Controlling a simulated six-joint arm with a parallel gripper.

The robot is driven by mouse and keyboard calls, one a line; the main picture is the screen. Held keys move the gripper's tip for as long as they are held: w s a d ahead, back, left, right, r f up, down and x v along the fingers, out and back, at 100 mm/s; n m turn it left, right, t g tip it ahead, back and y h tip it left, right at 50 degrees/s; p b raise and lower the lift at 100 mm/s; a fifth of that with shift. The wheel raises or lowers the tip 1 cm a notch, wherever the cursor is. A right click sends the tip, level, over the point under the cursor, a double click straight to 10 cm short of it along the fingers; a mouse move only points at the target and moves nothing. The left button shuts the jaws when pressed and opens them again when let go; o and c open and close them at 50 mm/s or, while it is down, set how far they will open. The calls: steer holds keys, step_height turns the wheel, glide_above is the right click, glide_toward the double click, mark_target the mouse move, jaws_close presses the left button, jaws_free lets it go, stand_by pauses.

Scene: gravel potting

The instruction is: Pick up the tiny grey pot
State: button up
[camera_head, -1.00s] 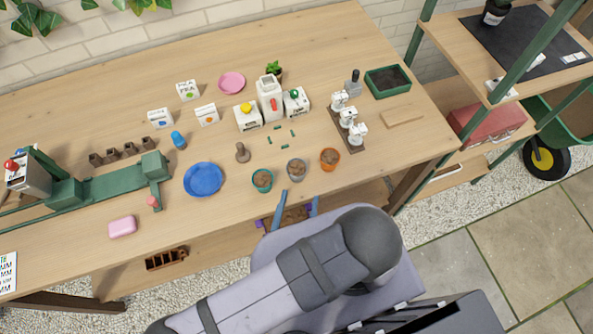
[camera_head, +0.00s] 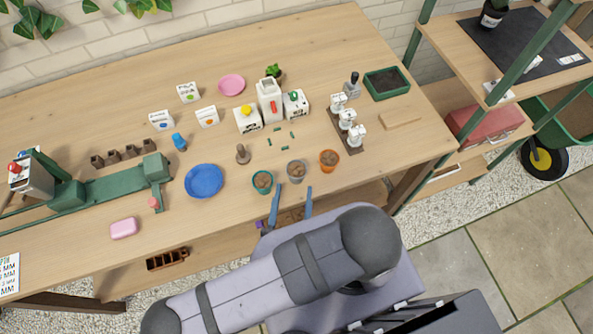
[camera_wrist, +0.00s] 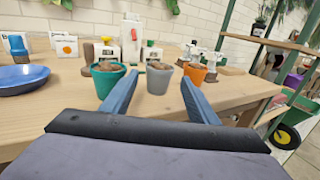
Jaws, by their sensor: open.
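The tiny grey pot (camera_head: 296,171) stands upright on the table near the front edge, with brown contents showing at its top. It stands between a green pot (camera_head: 262,182) on the left and an orange pot (camera_head: 329,160) on the right. My gripper (camera_head: 291,189) is open, its two blue fingers at the table's front edge, just short of the grey pot. In the wrist view the grey pot (camera_wrist: 159,77) shows between the fingers of my gripper (camera_wrist: 159,84), apart from both. The left finger overlaps the green pot (camera_wrist: 107,79) in that view.
A blue plate (camera_head: 203,181) lies left of the pots. A brown pestle-like tool (camera_head: 242,155) stands behind the green pot. Small green pieces lie on the table behind the pots. White boxes (camera_head: 248,119) and a white jug (camera_head: 269,100) stand farther back.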

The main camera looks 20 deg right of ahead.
mark_target(295, 179)
steer(key=shift+r+p+x, duration=0.2)
steer(key=shift+p+x, duration=0.55)
steer(key=shift+x, duration=0.4)
steer(key=shift+p+x, duration=0.5)
steer(key=shift+x, duration=0.7)
steer(key=shift+f, duration=0.15)
steer(key=c, duration=0.9)
